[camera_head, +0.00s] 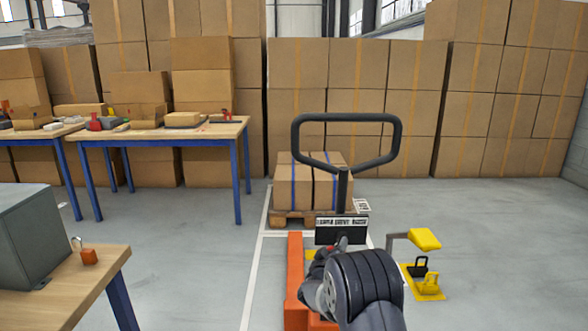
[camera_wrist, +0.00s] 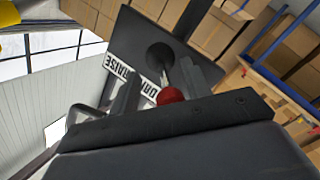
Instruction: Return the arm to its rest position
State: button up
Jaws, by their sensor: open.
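An orange pallet truck (camera_head: 295,275) stands ahead with a black loop handle (camera_head: 347,118) on its tiller. A dark control box (camera_head: 340,231) with a white lettered label sits low on the tiller. My gripper (camera_head: 338,246) is in front of this box, partly hidden behind my own wrist. In the wrist view, my gripper (camera_wrist: 164,82) is open, its two dark fingers pointing at the box's black face (camera_wrist: 135,50). A red knob (camera_wrist: 170,96) on a thin lever shows between the fingers; I cannot tell whether they touch it.
A pallet (camera_head: 290,217) with strapped cartons (camera_head: 300,185) stands behind the truck. Workbenches (camera_head: 175,132) stand at left, another bench (camera_head: 90,295) near left.

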jog(key=s+d+n+t+y+b, duration=0.1)
jog(key=s+n+y, duration=0.3)
jog(key=s, duration=0.7)
jog(key=d+y, duration=0.1)
jog(key=y, duration=0.1)
jog(key=shift+s+d+y, duration=0.2)
jog(key=shift+d+y, duration=0.05)
jog(key=shift+y, duration=0.15)
dwell(0.5)
